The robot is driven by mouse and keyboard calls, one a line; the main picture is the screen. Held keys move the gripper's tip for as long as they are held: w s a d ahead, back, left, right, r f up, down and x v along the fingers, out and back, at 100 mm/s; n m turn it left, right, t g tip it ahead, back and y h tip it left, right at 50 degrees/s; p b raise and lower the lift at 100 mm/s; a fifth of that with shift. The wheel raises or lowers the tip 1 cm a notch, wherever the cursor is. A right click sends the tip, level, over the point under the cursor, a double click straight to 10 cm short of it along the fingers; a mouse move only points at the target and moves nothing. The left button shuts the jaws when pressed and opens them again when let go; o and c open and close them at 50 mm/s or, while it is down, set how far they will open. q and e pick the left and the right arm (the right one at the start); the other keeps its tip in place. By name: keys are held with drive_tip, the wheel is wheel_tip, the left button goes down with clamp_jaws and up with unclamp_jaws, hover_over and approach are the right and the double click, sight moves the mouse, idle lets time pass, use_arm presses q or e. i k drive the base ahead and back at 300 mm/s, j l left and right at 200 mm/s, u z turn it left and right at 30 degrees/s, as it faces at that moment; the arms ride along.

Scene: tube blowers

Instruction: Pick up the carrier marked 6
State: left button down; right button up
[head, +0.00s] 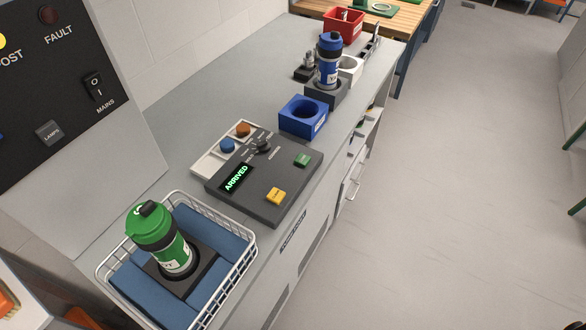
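A green carrier (160,240) with a black handle on its cap stands slightly tilted in a dark square holder (196,281) inside a wire basket (252,247) at the front left. A blue carrier (329,62) stands upright in a grey block holder (325,95) farther back on the counter. Each carries a white label with dark marks, too small to read, so I cannot tell which is marked 6.
A dark control panel (245,205) with a lit "ARRIVED" display stands behind the basket. An empty blue holder (303,117), a white cup-like holder (350,68) and a red bin (343,25) line the counter. A switch panel (55,85) rises at left. The floor at right is clear.

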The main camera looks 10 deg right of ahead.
sight(178, 259)
drive_tip(key=k+u, duration=0.1)
drive_tip(key=u, duration=0.3)
drive_tip(key=k+j+u, duration=0.1)
drive_tip(key=u, duration=0.3)
